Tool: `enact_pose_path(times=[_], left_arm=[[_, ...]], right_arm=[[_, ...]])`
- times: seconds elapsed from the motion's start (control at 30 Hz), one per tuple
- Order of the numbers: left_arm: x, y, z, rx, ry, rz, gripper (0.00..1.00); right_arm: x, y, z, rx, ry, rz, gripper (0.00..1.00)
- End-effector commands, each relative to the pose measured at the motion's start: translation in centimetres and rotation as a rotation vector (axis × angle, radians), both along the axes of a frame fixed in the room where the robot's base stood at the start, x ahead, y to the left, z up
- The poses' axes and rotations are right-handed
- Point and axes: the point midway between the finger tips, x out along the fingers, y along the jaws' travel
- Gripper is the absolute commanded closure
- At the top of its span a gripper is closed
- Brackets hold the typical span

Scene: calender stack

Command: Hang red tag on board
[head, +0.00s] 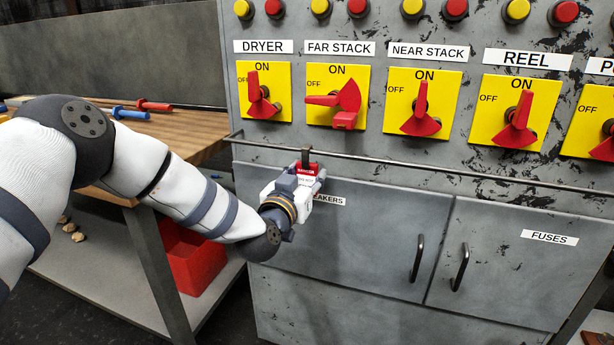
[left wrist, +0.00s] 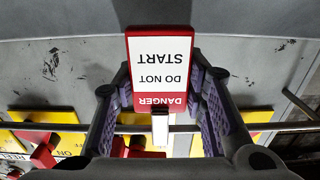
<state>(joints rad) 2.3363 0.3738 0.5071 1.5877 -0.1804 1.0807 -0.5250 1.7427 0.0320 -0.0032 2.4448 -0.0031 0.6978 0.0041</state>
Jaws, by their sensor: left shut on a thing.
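My left gripper (head: 302,178) is at the rail (head: 400,160) across the front of the grey board (head: 420,80), below the FAR STACK switch. It is shut on the red tag, whose red and white face fills the middle of the left wrist view (left wrist: 160,68). The tag reads DANGER DO NOT START, upside down there, with one finger on each side. A pale strip shows at its lettered end, near the rail. I cannot tell whether the tag touches the rail. The FAR STACK handle (head: 345,98) points left to OFF. My right gripper is out of view.
The DRYER (head: 257,95), NEAR STACK (head: 420,105) and REEL (head: 516,122) handles point up to ON. Cabinet doors with black handles (head: 417,258) lie below the rail. A wooden bench (head: 195,130) with screwdrivers and a red bin (head: 190,260) stand at left.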

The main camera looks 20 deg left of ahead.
Motion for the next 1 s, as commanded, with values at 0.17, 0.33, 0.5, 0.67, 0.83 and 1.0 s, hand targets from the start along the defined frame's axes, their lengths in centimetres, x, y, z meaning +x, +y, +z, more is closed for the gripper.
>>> enact_pose_path(times=[0.17, 0.33, 0.5, 0.67, 0.83, 1.0], left_arm=[[0.0, 0.0, 1.8, 0.001, -0.004, -0.001, 0.89], [-3.7, 0.1, 1.9, 0.000, -0.001, -0.002, 0.89], [-9.7, 0.3, 2.0, -0.001, -0.002, -0.002, 0.89], [-14.5, 0.5, 1.7, 0.000, -0.001, -0.002, 0.89], [-17.3, 0.6, 1.5, 0.000, 0.000, 0.000, 0.89], [-18.2, 0.6, 1.5, 0.002, -0.001, -0.007, 0.89]], right_arm=[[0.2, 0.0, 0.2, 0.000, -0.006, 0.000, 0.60], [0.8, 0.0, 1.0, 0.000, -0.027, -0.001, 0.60], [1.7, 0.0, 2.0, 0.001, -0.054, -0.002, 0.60], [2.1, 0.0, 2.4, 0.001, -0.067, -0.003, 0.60], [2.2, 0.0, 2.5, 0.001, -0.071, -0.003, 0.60], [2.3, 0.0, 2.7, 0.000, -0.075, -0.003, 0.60]])
